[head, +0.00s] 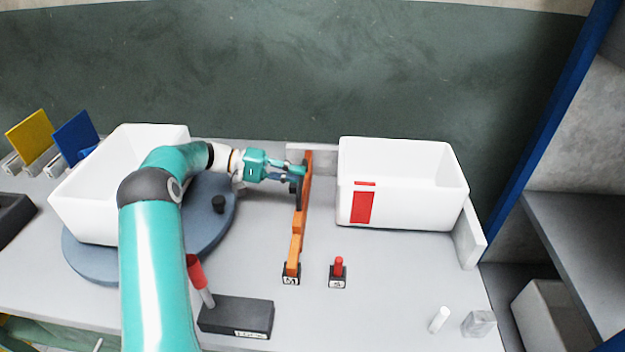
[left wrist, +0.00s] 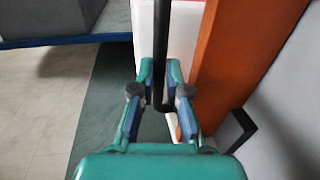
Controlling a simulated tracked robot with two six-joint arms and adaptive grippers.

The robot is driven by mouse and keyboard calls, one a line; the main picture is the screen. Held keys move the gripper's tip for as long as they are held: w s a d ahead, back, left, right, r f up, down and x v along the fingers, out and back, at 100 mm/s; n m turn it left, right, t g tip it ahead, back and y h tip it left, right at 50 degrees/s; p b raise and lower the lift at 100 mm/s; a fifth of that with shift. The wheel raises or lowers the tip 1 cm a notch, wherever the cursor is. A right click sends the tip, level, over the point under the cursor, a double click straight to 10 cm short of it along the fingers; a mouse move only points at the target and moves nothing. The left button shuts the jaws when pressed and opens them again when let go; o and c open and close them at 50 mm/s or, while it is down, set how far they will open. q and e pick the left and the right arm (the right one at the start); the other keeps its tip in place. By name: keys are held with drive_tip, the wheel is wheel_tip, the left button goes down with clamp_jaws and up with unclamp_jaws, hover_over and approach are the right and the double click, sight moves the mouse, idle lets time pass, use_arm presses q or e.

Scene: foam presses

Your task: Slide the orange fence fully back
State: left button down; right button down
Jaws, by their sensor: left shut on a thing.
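The orange fence (head: 297,232) is a long upright bar on the grey table, running from the back wall strip towards the front. In the left wrist view the fence (left wrist: 235,55) stands just right of my fingers. My left gripper (head: 300,172) reaches in from the left at the fence's far part. In the left wrist view its fingers (left wrist: 160,85) are shut on a dark upright handle (left wrist: 162,45) beside the fence. The fence's front end is at a dark block marked M (head: 291,280). My right gripper is not in view.
A white bin (head: 420,212) with a red label stands right of the fence. Another white bin (head: 85,225) stands on a blue round plate (head: 215,218). A block with a red peg (head: 338,270) and a dark box (head: 235,316) are near the front.

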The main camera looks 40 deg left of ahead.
use_arm(q)
drive_tip(key=shift+s+a+f, duration=0.15)
drive_tip(key=shift+a+f, duration=0.05)
drive_tip(key=c, duration=1.2)
unclamp_jaws()
drive_tip(key=shift+r, duration=0.1)
drive_tip(key=shift+r, duration=0.15)
